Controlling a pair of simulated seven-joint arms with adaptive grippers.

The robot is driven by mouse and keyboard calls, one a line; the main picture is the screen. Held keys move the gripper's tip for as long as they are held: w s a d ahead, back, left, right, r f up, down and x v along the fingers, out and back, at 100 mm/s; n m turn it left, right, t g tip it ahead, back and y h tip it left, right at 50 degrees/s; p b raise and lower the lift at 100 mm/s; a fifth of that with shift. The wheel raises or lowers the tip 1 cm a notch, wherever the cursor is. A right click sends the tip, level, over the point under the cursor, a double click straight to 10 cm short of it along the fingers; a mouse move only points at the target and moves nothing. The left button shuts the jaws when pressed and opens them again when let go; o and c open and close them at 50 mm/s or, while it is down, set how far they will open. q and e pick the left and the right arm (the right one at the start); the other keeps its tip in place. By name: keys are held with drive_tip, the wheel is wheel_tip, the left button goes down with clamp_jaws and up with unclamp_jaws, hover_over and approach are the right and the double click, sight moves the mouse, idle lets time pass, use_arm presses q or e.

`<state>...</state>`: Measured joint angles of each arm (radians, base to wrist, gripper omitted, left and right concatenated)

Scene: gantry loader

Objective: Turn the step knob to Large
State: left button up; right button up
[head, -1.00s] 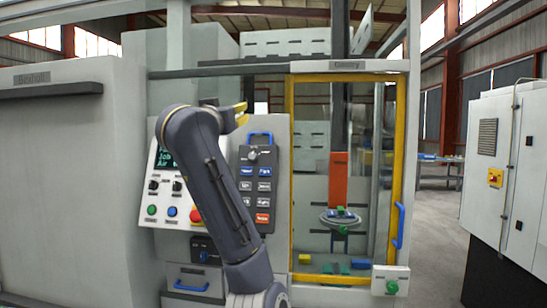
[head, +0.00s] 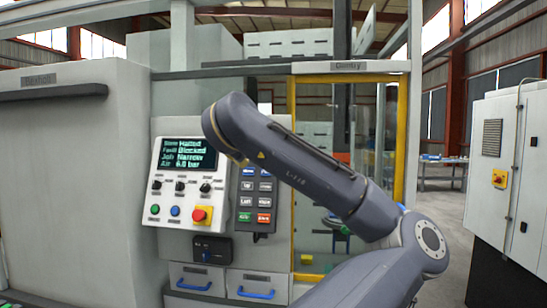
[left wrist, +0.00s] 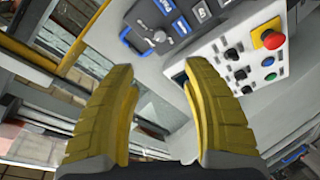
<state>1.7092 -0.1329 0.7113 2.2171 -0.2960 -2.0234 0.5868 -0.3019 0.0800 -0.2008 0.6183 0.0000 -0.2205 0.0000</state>
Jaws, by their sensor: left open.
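The hand pendant (head: 257,199) with blue, green and red keys hangs right of the control panel. Its upper part is behind my arm in the head view. The left wrist view shows the pendant's blue handle (left wrist: 136,47) and a grey knob (left wrist: 158,36) beside it; I cannot read its label or setting, so I cannot confirm it is the step knob. My left gripper (left wrist: 158,70) is open and empty, its yellow fingers apart, with the knob beyond the gap between their tips. In the head view that gripper is mostly hidden behind its wrist. My right gripper is not in view.
The control panel (head: 160,214) has a screen (head: 190,155), several dark knobs and a red stop button (head: 202,215). Drawers (head: 196,278) with blue handles sit below. The yellow-framed gantry window (head: 291,230) is to the right, partly behind my arm.

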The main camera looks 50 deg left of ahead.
use_arm(q)
drive_tip(key=x, duration=1.7)
drive_tip(key=shift+a, duration=0.2)
clamp_jaws()
